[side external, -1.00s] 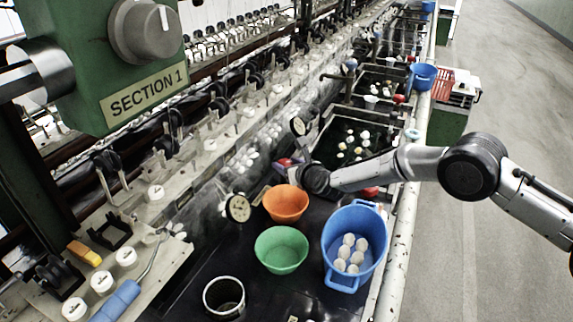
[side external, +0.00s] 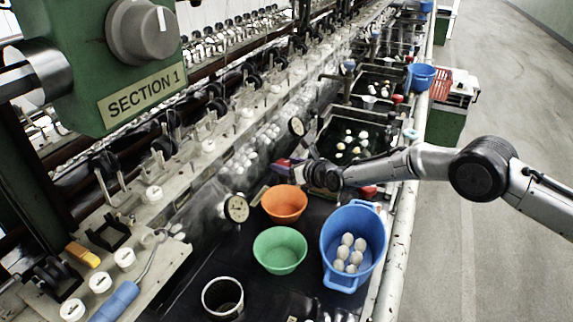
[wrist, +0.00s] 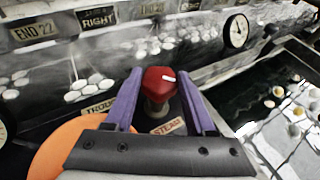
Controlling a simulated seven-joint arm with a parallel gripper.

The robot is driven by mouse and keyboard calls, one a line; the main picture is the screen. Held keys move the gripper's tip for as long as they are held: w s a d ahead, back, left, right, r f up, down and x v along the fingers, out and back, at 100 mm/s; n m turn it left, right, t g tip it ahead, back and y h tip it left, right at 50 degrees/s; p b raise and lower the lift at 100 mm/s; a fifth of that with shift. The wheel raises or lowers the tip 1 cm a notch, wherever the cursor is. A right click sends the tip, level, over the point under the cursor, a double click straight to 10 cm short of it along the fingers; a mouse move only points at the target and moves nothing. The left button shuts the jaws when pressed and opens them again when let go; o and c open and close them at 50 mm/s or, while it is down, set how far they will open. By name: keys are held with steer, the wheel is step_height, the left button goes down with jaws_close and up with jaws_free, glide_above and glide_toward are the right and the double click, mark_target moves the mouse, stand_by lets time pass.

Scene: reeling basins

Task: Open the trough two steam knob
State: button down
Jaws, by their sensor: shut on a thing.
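A red steam knob (wrist: 158,84) with a white pointer mark stands on a short post in the middle of the wrist view. The mark points to the right. My gripper (wrist: 160,76) has its two purple fingers on either side of the knob, closed on it. Tan labels lie below the knob; one reads "STEAM" (wrist: 168,127), and the other begins "TROU" (wrist: 100,108) and is partly hidden by a finger. In the side view my gripper (side external: 286,167) is small beyond the orange bowl, and the knob in it cannot be made out clearly.
An orange bowl (side external: 285,203), a green bowl (side external: 280,250) and a blue tub with cocoons (side external: 331,262) stand nearby on the black surface. Round gauges (side external: 237,208) line the machine. A water basin with cocoons (side external: 358,138) lies beyond my gripper.

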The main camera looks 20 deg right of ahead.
steer(key=shift+c, duration=1.2)
jaws_free()
steer(key=v, duration=1.4)
